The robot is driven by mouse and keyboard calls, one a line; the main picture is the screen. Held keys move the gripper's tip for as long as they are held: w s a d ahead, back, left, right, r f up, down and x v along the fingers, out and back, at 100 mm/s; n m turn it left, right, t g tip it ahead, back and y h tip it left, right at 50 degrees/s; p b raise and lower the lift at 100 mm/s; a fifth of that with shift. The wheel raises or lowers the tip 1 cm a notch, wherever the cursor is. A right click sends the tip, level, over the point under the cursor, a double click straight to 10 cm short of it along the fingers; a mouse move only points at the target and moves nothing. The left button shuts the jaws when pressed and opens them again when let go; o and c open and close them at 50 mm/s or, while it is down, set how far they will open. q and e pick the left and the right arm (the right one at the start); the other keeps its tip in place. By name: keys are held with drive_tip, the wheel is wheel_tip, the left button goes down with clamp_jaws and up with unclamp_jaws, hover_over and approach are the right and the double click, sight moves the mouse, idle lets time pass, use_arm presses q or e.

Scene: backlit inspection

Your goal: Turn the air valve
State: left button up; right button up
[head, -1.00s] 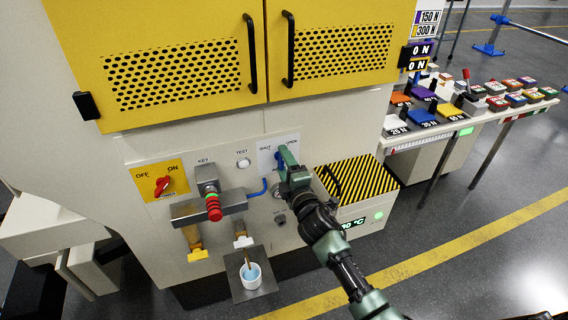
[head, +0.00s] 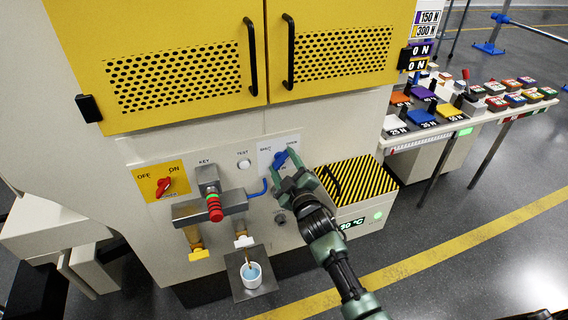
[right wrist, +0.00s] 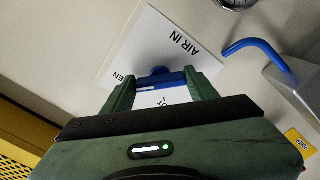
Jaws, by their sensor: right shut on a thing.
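The air valve has a blue handle (head: 280,158) on a white plate (head: 265,158) lettered SHUT on the left and OPEN on the right. My right gripper (head: 285,167) is at the handle, with its jaws across it and partly covering it. In the right wrist view the blue handle (right wrist: 160,78) lies between the two green fingers of the gripper (right wrist: 160,90), against the plate (right wrist: 158,45) reading AIR IN. The handle slants up towards the OPEN side in the head view. My left gripper is out of view.
A key block with a red-and-green knob (head: 214,207) and a red switch (head: 163,186) are left of the valve. A blue pipe (head: 258,189) runs beside it. A striped box (head: 350,178) stands close on the right; a cup (head: 251,275) sits below.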

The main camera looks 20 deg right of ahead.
drive_tip(key=shift+f, duration=0.1)
idle(0.4)
drive_tip(key=o, duration=1.4)
drive_tip(key=shift+c, duration=0.2)
drive_tip(key=s, duration=0.8)
drive_tip(key=shift+d+f, duration=0.1)
